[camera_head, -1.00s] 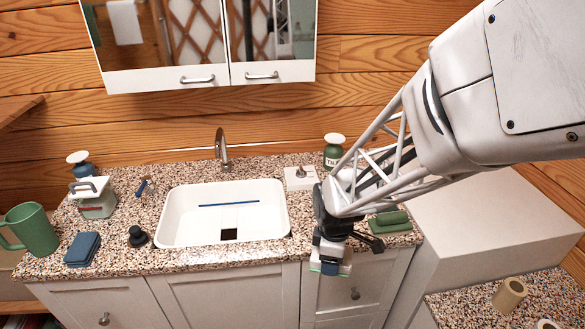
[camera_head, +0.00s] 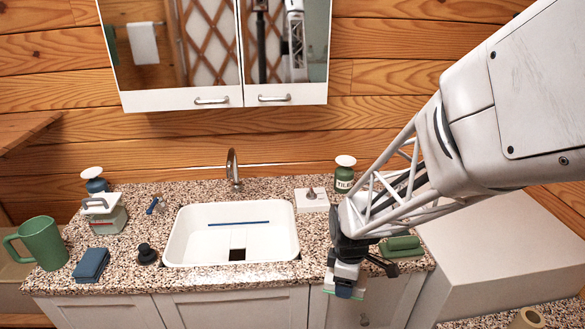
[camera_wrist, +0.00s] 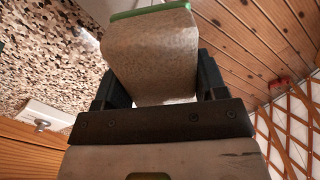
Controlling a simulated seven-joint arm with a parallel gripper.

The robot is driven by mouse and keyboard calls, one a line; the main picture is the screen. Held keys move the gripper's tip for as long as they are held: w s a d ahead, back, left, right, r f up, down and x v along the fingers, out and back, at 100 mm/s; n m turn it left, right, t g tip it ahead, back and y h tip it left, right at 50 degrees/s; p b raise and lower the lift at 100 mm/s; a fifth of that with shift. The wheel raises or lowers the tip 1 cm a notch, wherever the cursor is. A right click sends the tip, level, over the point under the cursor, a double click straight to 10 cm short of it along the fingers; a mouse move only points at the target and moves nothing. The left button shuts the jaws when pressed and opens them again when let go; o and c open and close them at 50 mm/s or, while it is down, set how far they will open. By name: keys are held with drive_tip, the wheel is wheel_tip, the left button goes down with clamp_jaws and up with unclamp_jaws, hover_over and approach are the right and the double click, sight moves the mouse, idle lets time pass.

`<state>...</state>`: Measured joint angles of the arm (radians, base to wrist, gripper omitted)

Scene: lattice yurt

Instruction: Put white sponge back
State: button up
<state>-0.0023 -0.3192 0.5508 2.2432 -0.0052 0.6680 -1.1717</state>
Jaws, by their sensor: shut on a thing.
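My gripper (camera_head: 346,283) hangs in front of the counter's front edge, right of the sink. In the wrist view it is shut on a pale, speckled block with a green edge, which looks like the white sponge (camera_wrist: 152,62). The two dark fingers press on its sides. In the head view only a small part of the sponge shows, mostly hidden by the fingers. A green sponge-like block (camera_head: 401,243) lies on the counter right of the gripper, and a blue one (camera_head: 91,264) lies at the left.
The white sink (camera_head: 180,240) is set in the speckled counter (camera_head: 200,277). A green mug (camera_head: 42,243), black plug (camera_head: 146,255) and lidded container (camera_head: 107,217) stand left. A green bottle (camera_head: 344,178) and white plate with a knob (camera_head: 312,201) are behind. A mirrored cabinet (camera_head: 228,97) hangs above.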

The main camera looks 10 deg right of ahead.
drive_tip(key=w, duration=0.4)
drive_tip(key=w+f, duration=0.1)
drive_tip(key=w, duration=0.8)
drive_tip(key=shift+w+f, duration=0.15)
drive_tip(key=shift+w, duration=0.25)
drive_tip(key=shift+f, duration=0.1)
drive_tip(key=shift+f, duration=1.65)
drive_tip(key=shift+f, duration=0.15)
drive_tip(key=o, duration=0.9)
drive_tip(key=shift+c, duration=0.2)
wheel_tip(320, 180, up, 12)
drive_tip(key=shift+r, duration=0.2)
